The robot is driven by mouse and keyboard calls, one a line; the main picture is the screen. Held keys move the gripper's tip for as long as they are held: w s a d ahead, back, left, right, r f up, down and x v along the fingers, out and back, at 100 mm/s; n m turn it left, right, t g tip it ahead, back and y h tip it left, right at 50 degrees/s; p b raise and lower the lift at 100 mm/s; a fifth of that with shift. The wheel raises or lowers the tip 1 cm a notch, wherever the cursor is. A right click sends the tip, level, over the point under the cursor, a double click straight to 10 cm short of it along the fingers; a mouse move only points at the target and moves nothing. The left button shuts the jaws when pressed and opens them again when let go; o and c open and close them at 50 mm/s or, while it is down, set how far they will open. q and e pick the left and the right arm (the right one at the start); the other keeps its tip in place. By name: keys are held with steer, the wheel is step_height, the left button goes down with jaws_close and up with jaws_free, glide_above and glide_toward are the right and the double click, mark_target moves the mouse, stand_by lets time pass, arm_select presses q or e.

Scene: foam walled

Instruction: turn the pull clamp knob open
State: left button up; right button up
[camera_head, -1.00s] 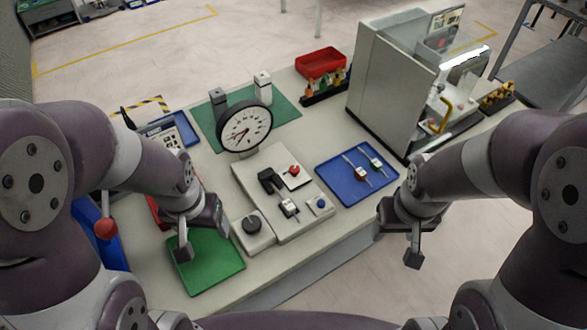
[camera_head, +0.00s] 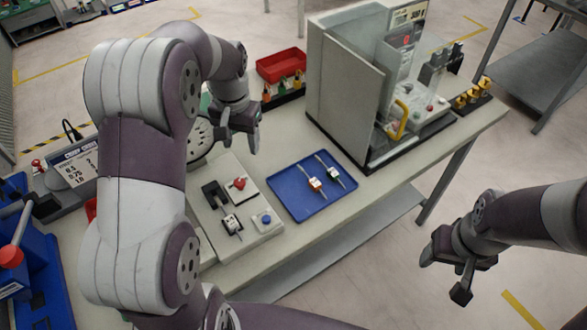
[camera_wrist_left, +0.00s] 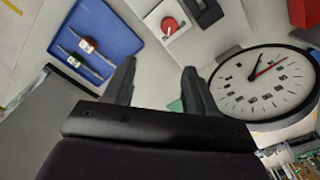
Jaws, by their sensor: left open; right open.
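A red knob (camera_head: 239,184) sits on a white plate on the pale fixture base (camera_head: 262,237). I take it for the pull clamp knob. It also shows at the top of the left wrist view, red and round (camera_wrist_left: 169,25). My left gripper (camera_head: 239,138) is open and empty, raised above the bench beyond the knob and apart from it. In the left wrist view its two fingers (camera_wrist_left: 160,70) are spread with nothing between them. A black block and a small metal-and-white clamp piece (camera_head: 231,224) sit near the knob. My right gripper (camera_head: 462,279) is open and empty, off the bench's right side.
A dial gauge (camera_wrist_left: 264,86) stands close to the left gripper; my left arm partly hides it in the head view. A blue tray (camera_head: 292,207) with two small tools lies right of the fixture. A grey cabinet (camera_head: 338,90) and red bin (camera_head: 280,66) stand behind.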

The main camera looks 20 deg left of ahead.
arm_select(q)
glide_toward(240, 180)
steer(key=shift+s+a+f, duration=0.4)
steer(key=shift+s+f, duration=0.05)
steer(key=shift+f, duration=0.05)
steer(key=f, duration=0.2)
steer(key=f+p, duration=0.1)
steer(key=f, duration=0.2)
steer(key=w+d+f, duration=0.1)
steer(key=f, duration=0.1)
steer(key=shift+f, duration=0.15)
steer(key=shift+s+a+f, duration=0.2)
steer(key=shift+a+f, duration=0.1)
steer(key=shift+f, duration=0.25)
steer(key=shift+w, duration=0.1)
arm_select(e)
steer(key=shift+s+a+r, duration=0.3)
steer(key=shift+a+r, duration=0.1)
steer(key=shift+r, duration=0.1)
steer(key=shift+s+a+r, duration=0.25)
steer(key=shift+a+r, duration=0.15)
steer(key=shift+r, duration=0.05)
arm_select(q)
steer(key=shift+d, duration=0.15)
steer(key=shift+c, duration=1.3)
steer(key=c, duration=0.8)
